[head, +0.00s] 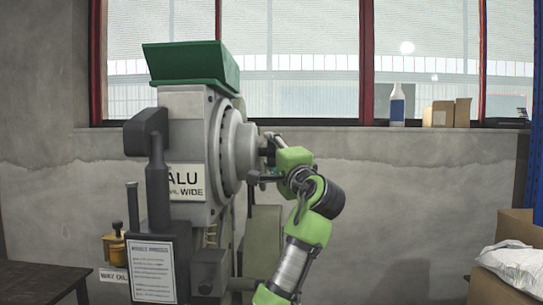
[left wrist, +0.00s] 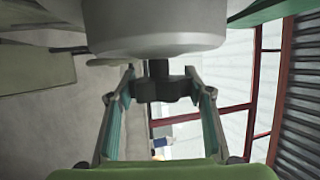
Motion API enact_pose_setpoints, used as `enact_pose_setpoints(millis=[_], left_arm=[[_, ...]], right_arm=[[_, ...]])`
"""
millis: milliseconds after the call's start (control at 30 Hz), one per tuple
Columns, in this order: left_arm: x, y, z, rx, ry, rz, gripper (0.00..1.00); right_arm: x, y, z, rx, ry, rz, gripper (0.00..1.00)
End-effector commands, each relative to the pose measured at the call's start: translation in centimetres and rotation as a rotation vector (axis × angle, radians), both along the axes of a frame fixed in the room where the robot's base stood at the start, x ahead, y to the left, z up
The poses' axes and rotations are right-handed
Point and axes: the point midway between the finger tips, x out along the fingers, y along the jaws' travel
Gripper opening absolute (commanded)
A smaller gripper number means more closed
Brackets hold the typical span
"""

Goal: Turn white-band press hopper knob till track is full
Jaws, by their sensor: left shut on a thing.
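A grey press (head: 185,125) stands at left centre with a white label reading "ALU" and "WIDE" and a green hopper tray (head: 190,65) on top. A round grey drum (head: 232,150) is on its right side. A dark knob (left wrist: 165,91) on a short shaft sticks out of the drum in the left wrist view. My left gripper (head: 265,160) reaches the knob from the right; in the left wrist view its fingers (left wrist: 162,90) close on the knob's two ends. In the head view the gripper mostly hides the knob. I cannot make out the track or its fill. My right gripper is not in view.
A yellow oiler (head: 113,247) and a notice plate (head: 151,270) are on the press's left. A dark table (head: 40,280) stands at left. Cardboard boxes and a white bag (head: 515,268) are at right. A bottle (head: 397,105) and small boxes (head: 447,113) sit on the window sill.

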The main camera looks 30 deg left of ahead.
Motion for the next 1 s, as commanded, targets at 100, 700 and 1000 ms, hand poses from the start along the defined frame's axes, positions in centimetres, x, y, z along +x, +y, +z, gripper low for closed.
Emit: enact_pose_setpoints(millis=[100, 700, 1000], left_arm=[[0.0, 0.1, -0.2, -0.004, 0.002, 0.002, 0.26], [-0.1, -0.1, -0.1, -0.001, 0.001, 0.0, 0.65], [-2.6, -4.0, -1.3, -0.001, 0.001, -0.003, 0.65]], right_arm=[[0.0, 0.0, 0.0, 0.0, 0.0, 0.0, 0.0], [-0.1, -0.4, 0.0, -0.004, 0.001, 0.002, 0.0], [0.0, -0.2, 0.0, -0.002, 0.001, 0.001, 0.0]])
